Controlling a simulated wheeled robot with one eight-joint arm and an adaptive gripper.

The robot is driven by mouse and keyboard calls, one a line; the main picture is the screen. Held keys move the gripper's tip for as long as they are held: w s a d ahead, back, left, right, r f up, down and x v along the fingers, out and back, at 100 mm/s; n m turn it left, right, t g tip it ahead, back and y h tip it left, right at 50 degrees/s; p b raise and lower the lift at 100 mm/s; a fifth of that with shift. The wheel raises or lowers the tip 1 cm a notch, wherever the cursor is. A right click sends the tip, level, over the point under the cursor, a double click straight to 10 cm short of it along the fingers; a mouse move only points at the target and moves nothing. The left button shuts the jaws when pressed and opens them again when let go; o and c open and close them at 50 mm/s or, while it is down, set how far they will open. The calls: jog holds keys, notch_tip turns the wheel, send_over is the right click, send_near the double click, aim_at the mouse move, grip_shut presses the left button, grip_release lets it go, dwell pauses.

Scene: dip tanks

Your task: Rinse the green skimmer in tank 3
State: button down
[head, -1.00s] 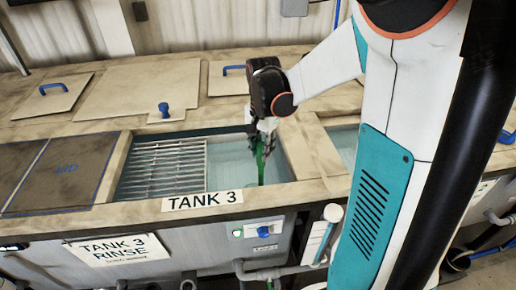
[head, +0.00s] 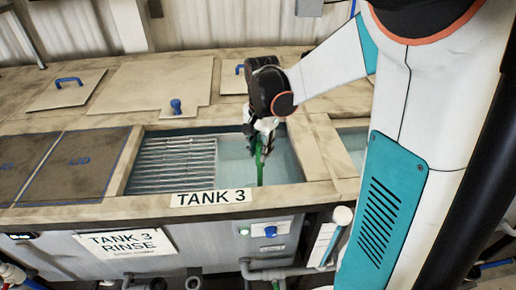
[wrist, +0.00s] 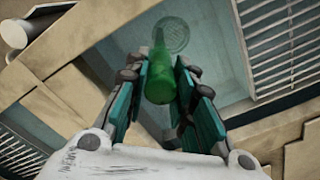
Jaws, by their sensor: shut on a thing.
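The green skimmer (head: 259,170) hangs upright from my gripper (head: 262,140) over the open right part of tank 3 (head: 282,192). In the wrist view, its green handle (wrist: 159,75) is between the teal finger pads of my gripper (wrist: 162,95), which is shut on it. The round mesh head (wrist: 172,35) shows below, down in the pale water area of the tank. How deep the head sits is hard to tell. In the head view the tank's front rim hides the skimmer's lower end.
A metal grate (head: 172,165) covers the left part of tank 3. Dark covers (head: 78,165) lie left of it. A blue knob (head: 176,107) on a lid stands behind the tank. Another tank opening (head: 350,148) lies to the right, partly behind my arm.

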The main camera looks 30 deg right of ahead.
jog(key=shift+s+d, duration=0.2)
jog(key=shift+d, duration=0.2)
notch_tip(320, 180, up, 18)
jog(key=p, duration=1.2)
